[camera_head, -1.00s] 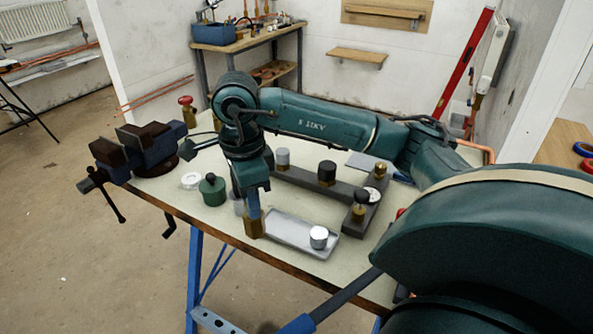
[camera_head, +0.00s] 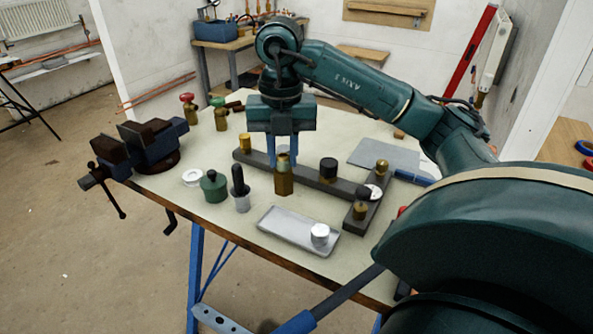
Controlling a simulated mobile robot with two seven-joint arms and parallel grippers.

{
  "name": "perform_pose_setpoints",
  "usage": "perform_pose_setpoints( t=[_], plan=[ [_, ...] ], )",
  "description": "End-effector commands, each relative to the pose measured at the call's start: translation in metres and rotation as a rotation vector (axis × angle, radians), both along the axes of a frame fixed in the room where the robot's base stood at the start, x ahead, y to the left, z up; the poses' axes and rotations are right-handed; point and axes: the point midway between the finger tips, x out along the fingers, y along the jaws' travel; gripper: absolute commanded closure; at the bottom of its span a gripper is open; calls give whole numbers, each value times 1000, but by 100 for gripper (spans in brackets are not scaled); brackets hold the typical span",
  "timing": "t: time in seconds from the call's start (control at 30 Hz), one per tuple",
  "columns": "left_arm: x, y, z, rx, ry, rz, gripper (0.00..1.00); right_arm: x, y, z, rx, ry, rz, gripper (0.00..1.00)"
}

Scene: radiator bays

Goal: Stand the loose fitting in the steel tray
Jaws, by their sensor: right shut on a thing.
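The brass fitting (camera_head: 284,181) is upright between the blue fingers of my right gripper (camera_head: 282,158), which is shut on it. In the picture it overlaps the dark bar (camera_head: 310,178); I cannot tell whether it touches the bar. The shallow grey steel tray (camera_head: 282,231) lies in front and to the right of it at the bench's front edge. A short white-topped cylinder (camera_head: 320,235) stands in the tray's right end; the rest of the tray is bare. My left gripper is not in view.
The bar carries a brass cap (camera_head: 245,143), a black cap (camera_head: 328,169) and other fittings at its right end. A dark-handled tool in a grey cup (camera_head: 241,190), a green pot (camera_head: 214,187) and a white ring (camera_head: 192,178) stand left of the tray. A vice (camera_head: 150,147) is at far left.

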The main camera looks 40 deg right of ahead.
Motion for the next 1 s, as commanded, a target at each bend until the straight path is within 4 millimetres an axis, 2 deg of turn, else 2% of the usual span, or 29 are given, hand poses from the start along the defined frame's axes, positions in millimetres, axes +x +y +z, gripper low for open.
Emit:
perform_pose_setpoints(
  t=[0.13, 0.3, 0.53, 0.7, 1.0],
  plan=[
    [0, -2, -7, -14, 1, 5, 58, -1, -1, -26, 0, 6, -23, 100],
    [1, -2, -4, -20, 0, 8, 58, -1, -1, -52, -1, 5, -21, 100],
    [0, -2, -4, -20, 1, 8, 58, -1, -1, -71, -1, 4, -20, 100],
    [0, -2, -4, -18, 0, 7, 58, -1, -1, -95, -1, 5, -20, 100],
    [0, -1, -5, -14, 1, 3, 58, 0, -1, -99, -1, -1, -19, 100]
  ],
)
